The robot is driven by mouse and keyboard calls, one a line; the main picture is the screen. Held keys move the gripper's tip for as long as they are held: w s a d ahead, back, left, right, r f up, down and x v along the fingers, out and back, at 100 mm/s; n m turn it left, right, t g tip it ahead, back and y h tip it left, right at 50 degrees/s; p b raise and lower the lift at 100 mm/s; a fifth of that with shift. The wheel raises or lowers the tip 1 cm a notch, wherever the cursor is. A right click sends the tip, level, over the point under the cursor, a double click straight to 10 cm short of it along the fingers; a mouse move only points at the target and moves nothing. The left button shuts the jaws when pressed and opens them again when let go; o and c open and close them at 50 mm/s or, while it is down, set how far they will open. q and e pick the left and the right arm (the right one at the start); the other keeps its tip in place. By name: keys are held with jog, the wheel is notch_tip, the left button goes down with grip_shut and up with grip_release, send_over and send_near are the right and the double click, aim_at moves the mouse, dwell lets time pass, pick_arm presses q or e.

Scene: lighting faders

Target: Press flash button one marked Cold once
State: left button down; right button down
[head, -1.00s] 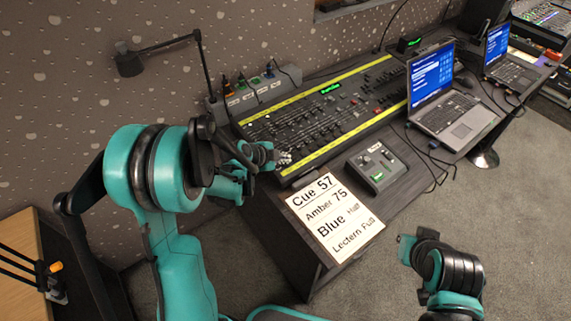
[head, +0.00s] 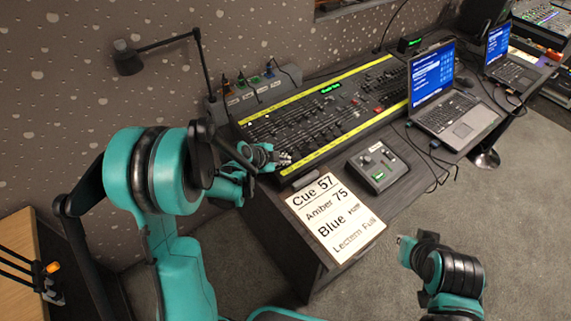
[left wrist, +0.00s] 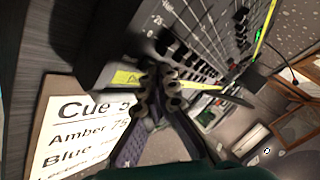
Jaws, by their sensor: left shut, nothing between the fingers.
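The lighting console (head: 345,105) is a long black desk of faders with yellow label strips, on the dark table. Its front strip and faders also show close up in the left wrist view (left wrist: 185,50). My left gripper (head: 286,160) is at the console's front left corner, over the front yellow strip; it is shut and empty. In the left wrist view its fingertips (left wrist: 158,78) overlap the yellow strip. I cannot read a Cold label or pick out the flash buttons. My right gripper (head: 400,239) is off the table's front edge, low and far from the console; its fingers are too small to judge.
A cue card (head: 335,216) lies in front of the console, with a small grey control box (head: 377,166) to its right. A laptop (head: 445,95) stands farther right with loose cables. A desk lamp (head: 128,62) arches over the left.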

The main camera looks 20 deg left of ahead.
pick_arm(q)
jog(key=shift+f, duration=0.2)
jog(key=shift+r, duration=0.1)
dwell(0.4)
jog(key=shift+r+p, duration=0.35)
jog(key=shift+r, duration=0.3)
jog(key=shift+s+d+r+p, duration=0.1)
jog(key=shift+d+r+p, duration=0.05)
jog(key=shift+r+p, duration=1)
jog(key=shift+s+d+r+p, duration=0.1)
jog(key=shift+r+p, duration=0.7)
jog(key=shift+r, duration=0.6)
